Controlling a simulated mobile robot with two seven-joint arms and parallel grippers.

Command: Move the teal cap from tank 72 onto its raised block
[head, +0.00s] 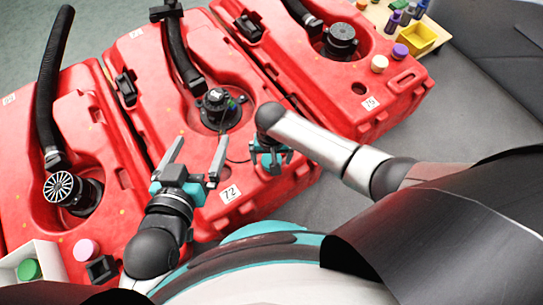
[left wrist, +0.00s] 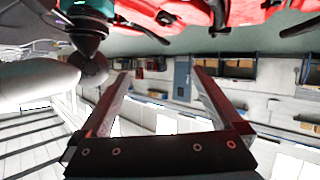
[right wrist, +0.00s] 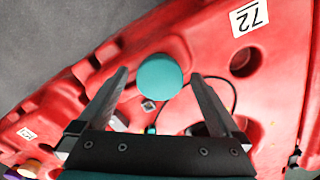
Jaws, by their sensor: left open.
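Tank 72 (head: 262,190) is the middle red tank, with its label (head: 230,193) near the front edge. The round teal cap (right wrist: 160,77) shows in the right wrist view, between the fingertips of my right gripper (right wrist: 159,80), with a gap on both sides. In the head view my right gripper (head: 270,155) is over the front right of tank 72, and I cannot make out the cap under it. My left gripper (head: 196,158) is open and empty, over the front left of tank 72. I cannot surely pick out the raised block.
Red tanks stand close on both sides. A black hose fitting (head: 220,108) with a thin cable sits in the recess of tank 72. A pink cap (head: 87,250) and a white box with a green cap (head: 28,269) are at lower left. A yellow bin (head: 417,38) stands at upper right.

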